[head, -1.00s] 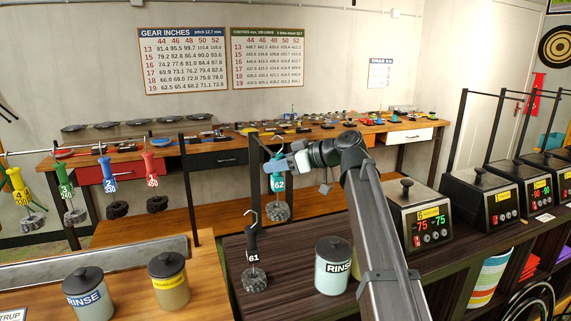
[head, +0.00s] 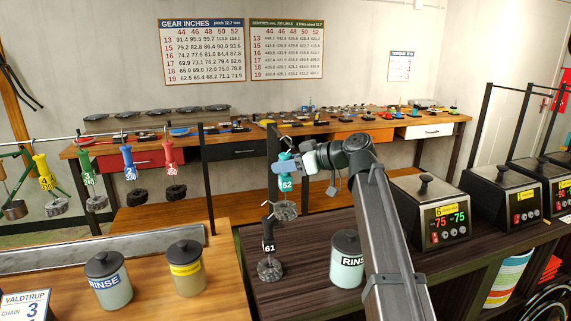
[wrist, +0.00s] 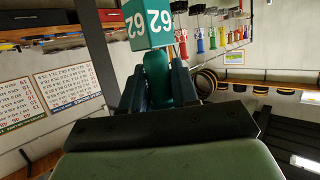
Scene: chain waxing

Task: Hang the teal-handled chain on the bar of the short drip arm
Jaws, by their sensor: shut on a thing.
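The teal-handled chain, number 62 (head: 287,184), is upright, with its wire hook at the top and its dark chain bundle hanging below. My gripper (head: 291,167) is shut on its teal handle. The wrist view shows the handle (wrist: 157,76) between the fingers, under the 62 label block. A dark upright post (head: 272,140), seemingly the short drip arm, stands just left of the teal handle. The hook overlaps the post's top area in the picture; I cannot tell whether it touches a bar.
A black-handled chain 61 (head: 268,240) hangs just below and left. A rinse jar (head: 347,262) and a heater box (head: 430,212) stand right on the dark bench. Yellow, green, blue and red chains (head: 128,165) hang from a long bar at left.

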